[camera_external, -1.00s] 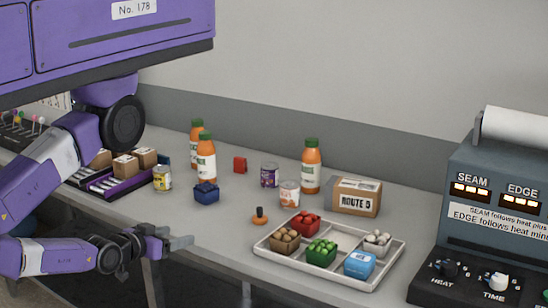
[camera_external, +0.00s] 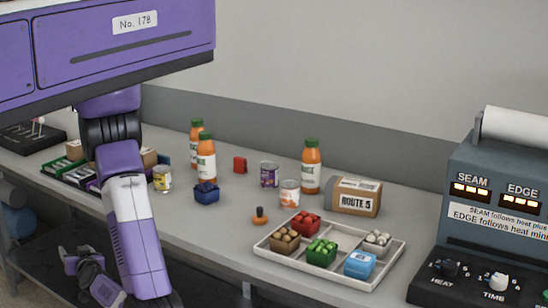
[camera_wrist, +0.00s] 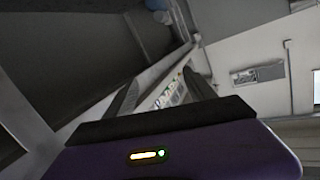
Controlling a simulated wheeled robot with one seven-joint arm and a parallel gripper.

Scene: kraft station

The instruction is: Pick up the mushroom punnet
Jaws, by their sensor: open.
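The white tray (camera_external: 262,248) lies on the bench at the front right, holding several small punnets. A pale punnet of whitish round pieces (camera_external: 377,241), which look like mushrooms, sits at its right back. A brown punnet (camera_external: 285,240) with round tan pieces is at the left. Red (camera_external: 305,223), green (camera_external: 321,252) and blue (camera_external: 359,263) packs share the tray. My gripper (camera_external: 75,258) is low at the far left, below the bench edge and well away from the tray. Its two fingers are apart and empty in the wrist view (camera_wrist: 162,82).
Orange bottles (camera_external: 310,166), cans (camera_external: 290,193), a blue pack (camera_external: 206,192) and a ROUTE 5 box (camera_external: 356,197) stand behind the tray. An orange knobbed item (camera_external: 259,216) is at its left. The sealing machine (camera_external: 500,215) is close on the right.

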